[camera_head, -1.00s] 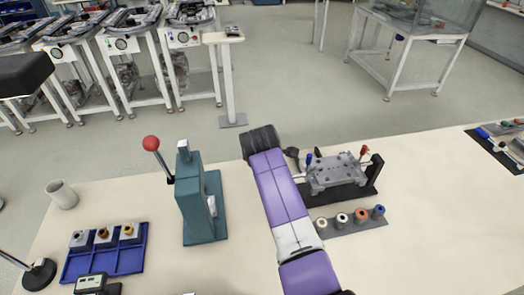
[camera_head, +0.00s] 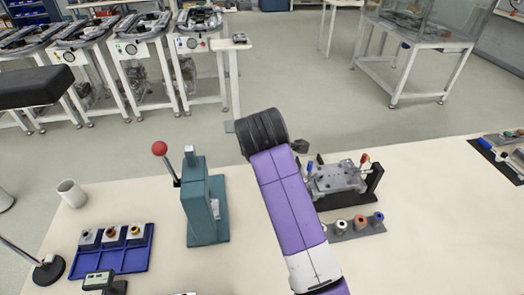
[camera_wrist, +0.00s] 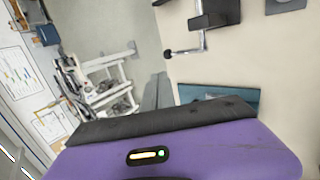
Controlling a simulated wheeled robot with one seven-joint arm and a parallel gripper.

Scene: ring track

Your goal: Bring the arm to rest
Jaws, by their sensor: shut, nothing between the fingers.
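My arm, purple and white with a ribbed black joint, rises over the middle of the bench (camera_head: 410,255) in the head view. A small dark part just right of that joint looks like the end of my gripper (camera_head: 300,147); it is shut and empty. The joint hides the rest of it. It is above and behind the left end of the grey fixture (camera_head: 340,177), apart from it as far as I can tell.
A teal press (camera_head: 203,205) with a red-knobbed lever stands left of my arm. A blue tray (camera_head: 135,262) and a white cup (camera_head: 71,193) are further left. A grey holder with several coloured parts (camera_head: 345,229) lies right of the arm. The bench's right front is clear.

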